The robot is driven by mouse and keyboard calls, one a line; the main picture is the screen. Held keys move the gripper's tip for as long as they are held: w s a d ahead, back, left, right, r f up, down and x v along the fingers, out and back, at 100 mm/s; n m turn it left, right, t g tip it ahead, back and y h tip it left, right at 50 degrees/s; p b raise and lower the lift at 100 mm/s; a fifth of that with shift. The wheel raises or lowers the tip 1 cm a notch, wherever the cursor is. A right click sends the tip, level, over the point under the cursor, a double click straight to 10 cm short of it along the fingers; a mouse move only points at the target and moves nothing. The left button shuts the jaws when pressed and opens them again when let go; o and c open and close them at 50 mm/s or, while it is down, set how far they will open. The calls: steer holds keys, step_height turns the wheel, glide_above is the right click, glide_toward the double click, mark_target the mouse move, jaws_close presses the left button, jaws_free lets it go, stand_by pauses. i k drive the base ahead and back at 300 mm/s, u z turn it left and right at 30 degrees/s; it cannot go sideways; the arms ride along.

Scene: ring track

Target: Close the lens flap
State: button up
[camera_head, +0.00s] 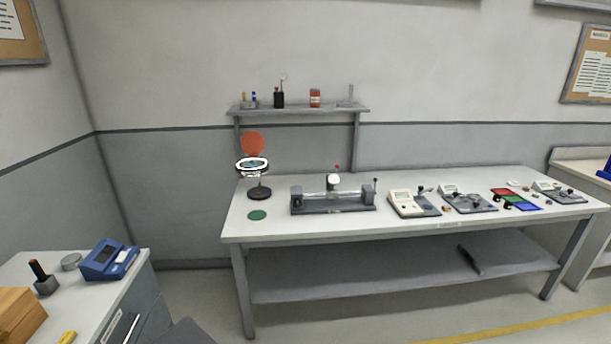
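A magnifier lamp stands near the left end of the long white table. Its round lens ring (252,165) is white and black and sits on a stem above a dark round base (258,193). The orange-red lens flap (253,144) stands raised, tilted up behind the ring, so the lens is uncovered. My gripper does not show in the view.
A green disc (257,215) lies in front of the lamp on the table (330,230). A grey fixture (333,205) stands to its right, with several instruments beyond. A shelf (300,108) hangs behind. A side bench (125,285) stands at the lower left.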

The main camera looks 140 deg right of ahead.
mark_target(252, 143)
steer(key=z, duration=4.65)
steer(key=k, duration=0.55)
steer(key=z, duration=0.85)
steer(key=i, duration=2.3)
steer(key=u, duration=1.2)
steer(key=i, duration=0.75)
steer(key=u, duration=0.85)
